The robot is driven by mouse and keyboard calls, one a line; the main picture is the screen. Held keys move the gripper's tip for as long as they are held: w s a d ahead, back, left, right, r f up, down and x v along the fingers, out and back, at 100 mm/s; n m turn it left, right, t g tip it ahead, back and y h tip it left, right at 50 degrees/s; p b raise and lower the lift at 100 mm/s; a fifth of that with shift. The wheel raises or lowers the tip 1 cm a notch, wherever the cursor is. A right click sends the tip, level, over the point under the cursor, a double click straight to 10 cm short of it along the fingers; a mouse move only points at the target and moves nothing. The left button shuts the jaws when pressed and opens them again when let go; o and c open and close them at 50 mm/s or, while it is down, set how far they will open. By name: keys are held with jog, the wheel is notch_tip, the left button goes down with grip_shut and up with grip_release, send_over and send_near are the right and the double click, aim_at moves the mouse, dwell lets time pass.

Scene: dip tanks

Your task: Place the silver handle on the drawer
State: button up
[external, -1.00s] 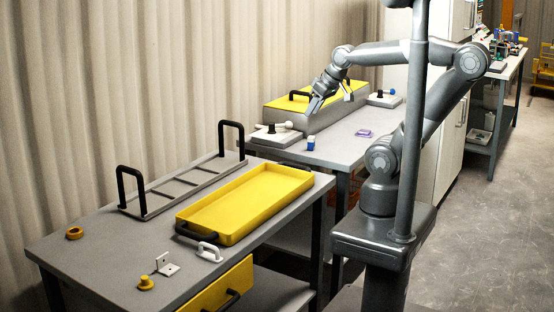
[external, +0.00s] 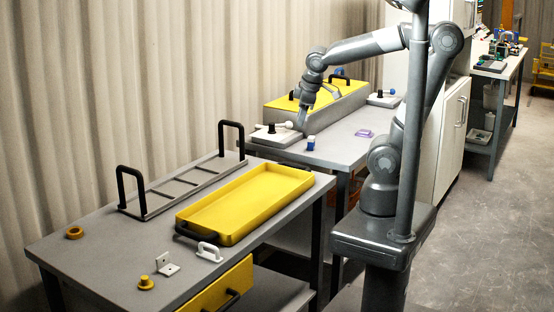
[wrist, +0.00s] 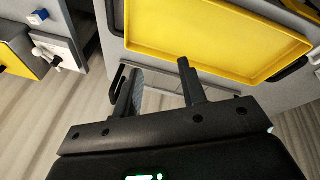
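The silver handle (external: 209,251) is a small pale arch on the near table, beside the front left end of the yellow tray. The drawer (external: 234,284) has a yellow front with a black handle and sits under the near table's front edge. My gripper (external: 303,124) is raised near the back table, well away from the handle, and points down. In the wrist view my gripper (wrist: 158,72) shows two dark fingers spread apart with nothing between them. I cannot make out the silver handle in the wrist view.
The yellow tray (external: 222,236) fills the middle of the near table, with a black-handled rack (external: 147,205) behind it. A white bracket (external: 166,264), a yellow knob (external: 146,283) and an orange ring (external: 75,232) lie at left. A yellow-lidded tank (external: 340,102) stands on the back table.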

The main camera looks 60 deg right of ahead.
jog(key=w+a+f+n+h, duration=0.1)
jog(key=w+a+f+n, duration=0.2)
jog(key=a+n, duration=0.25)
jog(key=w+a+f+n+h, duration=0.2)
jog(key=a+n, duration=0.2)
jog(key=a, duration=0.2)
jog(key=n+t+y, duration=0.3)
jog(key=n+t, duration=0.7)
jog(key=n, duration=1.2)
send_near(216, 247)
jog(key=f, duration=0.1)
jog(key=x, duration=0.6)
jog(key=shift+w+d+r, duration=0.1)
jog(key=shift+w+d, duration=0.05)
jog(key=x, duration=0.5)
jog(key=shift+w+r, duration=0.25)
grip_shut()
